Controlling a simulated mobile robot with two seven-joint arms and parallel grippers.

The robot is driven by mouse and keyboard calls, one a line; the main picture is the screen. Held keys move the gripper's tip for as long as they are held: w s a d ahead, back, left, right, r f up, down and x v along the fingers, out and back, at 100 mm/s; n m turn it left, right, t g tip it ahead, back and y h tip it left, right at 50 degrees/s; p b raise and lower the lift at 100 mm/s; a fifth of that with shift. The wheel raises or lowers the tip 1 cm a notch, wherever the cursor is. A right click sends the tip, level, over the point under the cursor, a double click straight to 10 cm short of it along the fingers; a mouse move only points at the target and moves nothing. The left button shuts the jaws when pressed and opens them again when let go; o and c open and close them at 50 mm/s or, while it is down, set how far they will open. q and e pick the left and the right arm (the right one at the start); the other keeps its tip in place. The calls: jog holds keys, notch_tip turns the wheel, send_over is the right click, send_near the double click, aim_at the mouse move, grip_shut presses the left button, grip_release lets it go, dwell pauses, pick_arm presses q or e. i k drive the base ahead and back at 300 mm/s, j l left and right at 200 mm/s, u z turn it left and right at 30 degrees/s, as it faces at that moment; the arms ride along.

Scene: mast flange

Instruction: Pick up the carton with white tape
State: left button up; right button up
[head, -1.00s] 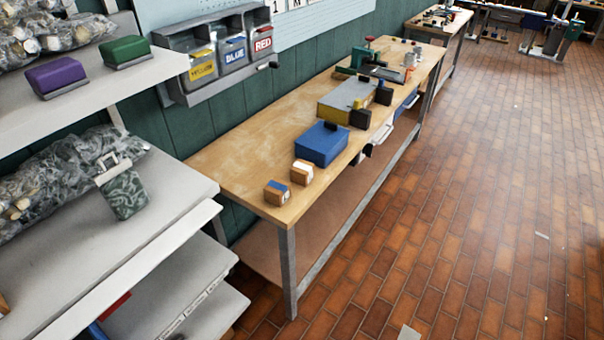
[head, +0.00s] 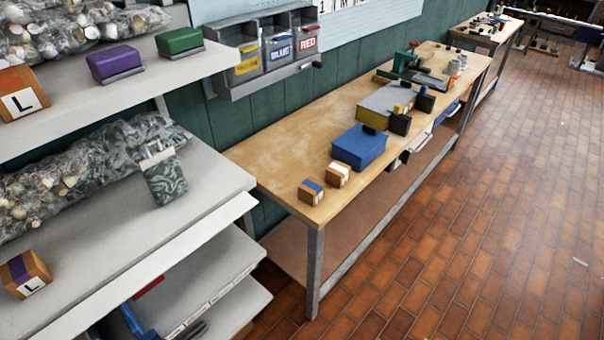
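The carton with white tape (head: 338,174) is a small brown box with a white band. It sits on the near end of the wooden workbench (head: 270,150), close to the front edge. A similar small carton with blue tape (head: 311,191) stands just left of and nearer than it, at the bench corner. A blue box (head: 360,147) stands behind it to the right. Neither of my grippers shows in the head view.
Grey shelves (head: 215,185) on the left hold bagged goods, a purple-taped carton (head: 25,273) and an orange-brown "L" box (head: 20,95). Labelled bins (head: 265,50) hang on the green wall.

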aim_at(337, 174)
jog(key=u, duration=0.45)
jog(key=i+l+u, duration=0.1)
jog(key=u, duration=0.35)
jog(key=l+u, duration=0.15)
jog(key=u, duration=0.25)
jog(key=i+l, duration=0.1)
jog(key=l, duration=1.05)
jog(key=i, duration=0.05)
